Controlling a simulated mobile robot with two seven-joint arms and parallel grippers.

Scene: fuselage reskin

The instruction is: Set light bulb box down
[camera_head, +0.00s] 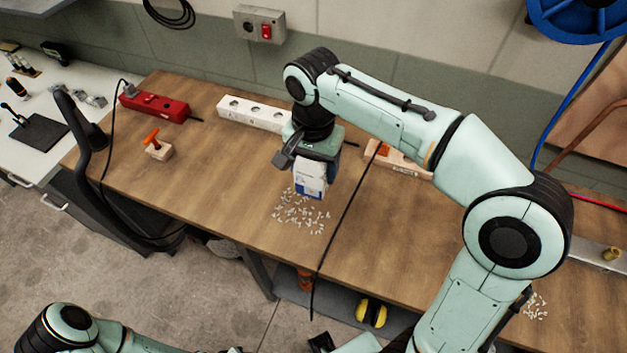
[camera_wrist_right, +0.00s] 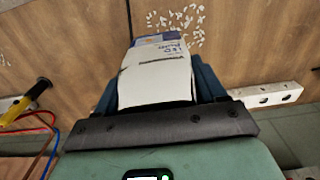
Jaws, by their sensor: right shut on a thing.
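The light bulb box (camera_head: 310,180) is white with a blue lower part and hangs upright below my right gripper (camera_head: 312,165), above or at the wooden workbench. In the right wrist view the box (camera_wrist_right: 156,75) sits between the two dark fingers of my right gripper (camera_wrist_right: 158,88), which is shut on it. White lettering side and a blue end face the bench. I cannot tell whether its bottom touches the wood. My left arm shows only in part at the bottom left of the head view, and its gripper is not seen.
The workbench (camera_head: 220,185) has scattered small white pieces (camera_head: 300,213) just below the box. A black cable (camera_head: 345,215) crosses the bench right of the box.

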